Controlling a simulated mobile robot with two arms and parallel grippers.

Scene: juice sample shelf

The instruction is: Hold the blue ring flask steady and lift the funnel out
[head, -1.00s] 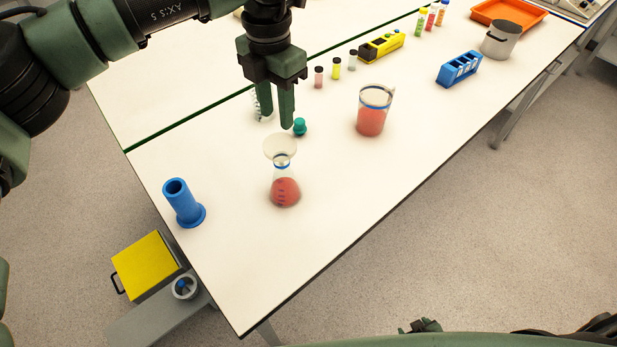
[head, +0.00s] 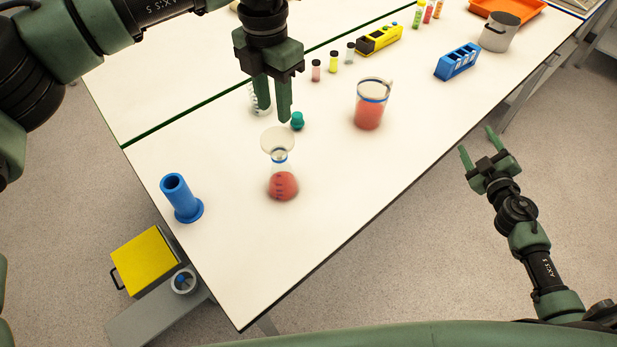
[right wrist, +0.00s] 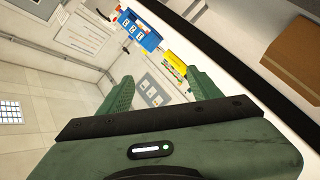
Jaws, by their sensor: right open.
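The blue ring flask (head: 282,186) is a conical glass flask with red liquid and a blue ring at its neck, upright on the white table. A pale, wide-mouthed funnel (head: 277,139) sits in its neck; its stem is hard to make out. My left gripper (head: 272,118) points down above and behind the funnel, its two fingers apart with nothing held between them. My right gripper (head: 476,140) is open and empty, off the table's front edge at the right, well away from the flask. Its open fingers also show in the right wrist view (right wrist: 158,85).
A teal stopper (head: 297,121) stands just behind the funnel. A beaker of red liquid (head: 368,115) is to the right, a blue cylinder stand (head: 180,200) to the left. A blue rack (head: 457,63), a grey pot (head: 499,36) and small vials stand further back. The front table surface is clear.

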